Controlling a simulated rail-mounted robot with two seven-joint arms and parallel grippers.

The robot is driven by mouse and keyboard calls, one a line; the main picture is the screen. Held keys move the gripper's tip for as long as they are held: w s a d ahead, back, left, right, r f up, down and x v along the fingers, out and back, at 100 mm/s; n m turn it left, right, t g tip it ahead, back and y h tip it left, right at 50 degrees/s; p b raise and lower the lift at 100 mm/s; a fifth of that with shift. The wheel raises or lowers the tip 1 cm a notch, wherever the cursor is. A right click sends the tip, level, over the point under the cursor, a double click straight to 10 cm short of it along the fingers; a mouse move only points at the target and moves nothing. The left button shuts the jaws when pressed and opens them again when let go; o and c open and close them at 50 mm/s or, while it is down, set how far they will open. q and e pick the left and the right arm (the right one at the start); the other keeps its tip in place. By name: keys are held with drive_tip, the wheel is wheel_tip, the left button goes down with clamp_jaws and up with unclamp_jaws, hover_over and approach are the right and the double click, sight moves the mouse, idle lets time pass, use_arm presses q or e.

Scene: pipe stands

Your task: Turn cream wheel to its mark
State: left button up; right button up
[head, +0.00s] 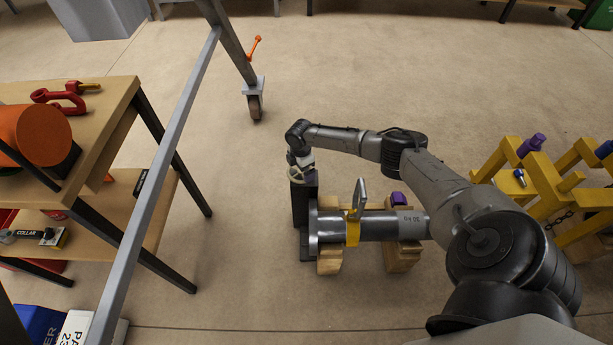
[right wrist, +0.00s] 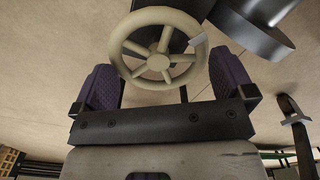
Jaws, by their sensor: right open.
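The cream wheel (right wrist: 150,64) is seen in the right wrist view, a spoked handwheel at the top middle. A small pale grey tab (right wrist: 198,40) shows at the right of its rim. My right gripper (right wrist: 162,70) is open, with purple-padded fingers apart on the left and right of the wheel; I cannot tell whether they touch it. A dark cylindrical body (right wrist: 255,25) lies behind the wheel. My left gripper is not in view.
The pipe rests on wooden blocks (head: 329,262) with a yellow band (head: 352,232) around it. Yellow stands (head: 545,195) are at the right. A wooden workbench (head: 105,100) with an orange cylinder (head: 40,132) is at the left.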

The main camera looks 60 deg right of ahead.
drive_tip(key=shift+r+m+p, duration=0.55)
drive_tip(key=shift+m, duration=0.35)
drive_tip(key=shift+w+f+m, duration=0.1)
drive_tip(key=shift+f+m, duration=0.05)
drive_tip(key=shift+m, duration=0.35)
drive_tip(key=shift+a+f, duration=0.1)
drive_tip(key=shift+f, duration=0.05)
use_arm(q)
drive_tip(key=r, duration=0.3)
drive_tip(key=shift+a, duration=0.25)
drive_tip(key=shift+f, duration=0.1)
use_arm(e)
drive_tip(key=shift+f, duration=0.15)
